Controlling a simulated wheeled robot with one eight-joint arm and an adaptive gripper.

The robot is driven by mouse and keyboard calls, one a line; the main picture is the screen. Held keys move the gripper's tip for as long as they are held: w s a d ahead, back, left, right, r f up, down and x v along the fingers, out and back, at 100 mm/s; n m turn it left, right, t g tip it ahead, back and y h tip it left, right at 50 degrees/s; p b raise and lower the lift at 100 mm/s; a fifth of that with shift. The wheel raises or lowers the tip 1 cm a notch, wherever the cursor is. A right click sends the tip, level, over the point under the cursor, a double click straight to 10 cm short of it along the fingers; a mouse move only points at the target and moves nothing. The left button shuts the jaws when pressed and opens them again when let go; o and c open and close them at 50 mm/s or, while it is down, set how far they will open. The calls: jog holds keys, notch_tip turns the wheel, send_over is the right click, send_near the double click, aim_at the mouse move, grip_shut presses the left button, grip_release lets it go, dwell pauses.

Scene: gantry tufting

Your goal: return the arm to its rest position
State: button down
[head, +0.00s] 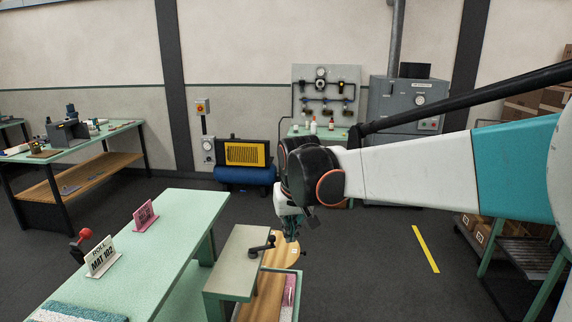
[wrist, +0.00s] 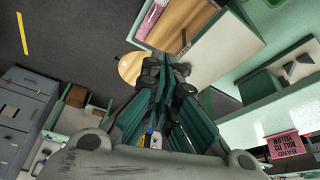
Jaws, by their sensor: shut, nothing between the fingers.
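My arm reaches in from the right in the head view. My gripper (head: 291,232) hangs from its end, pointing down, above the area of a small bench. In the wrist view my gripper (wrist: 166,75) shows its dark green fingers brought together, with nothing visible between them. The fingertips are apart from the surfaces below. In the head view the arm's dark joint hides part of the back of the room.
A long green table (head: 165,240) with sign cards (head: 102,257) and a red-knobbed lever (head: 80,243) stands at the left. A small raised stand (head: 236,262) and a wooden round-ended board (head: 275,262) lie below my gripper. Floor with a yellow strip (head: 425,248) is clear at right.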

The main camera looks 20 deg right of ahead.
jog(key=s+a+f+t+b, duration=0.1)
jog(key=s+f+b, duration=0.6)
jog(key=s, duration=0.5)
jog(key=s+a+f+n+t+b, duration=0.1)
jog(key=s+f+t+b, duration=0.1)
jog(key=s+f+b, duration=0.5)
jog(key=s+f, duration=0.2)
jog(key=s, duration=0.2)
jog(key=shift+s+a+f, duration=0.3)
jog(key=shift+s+f, duration=0.1)
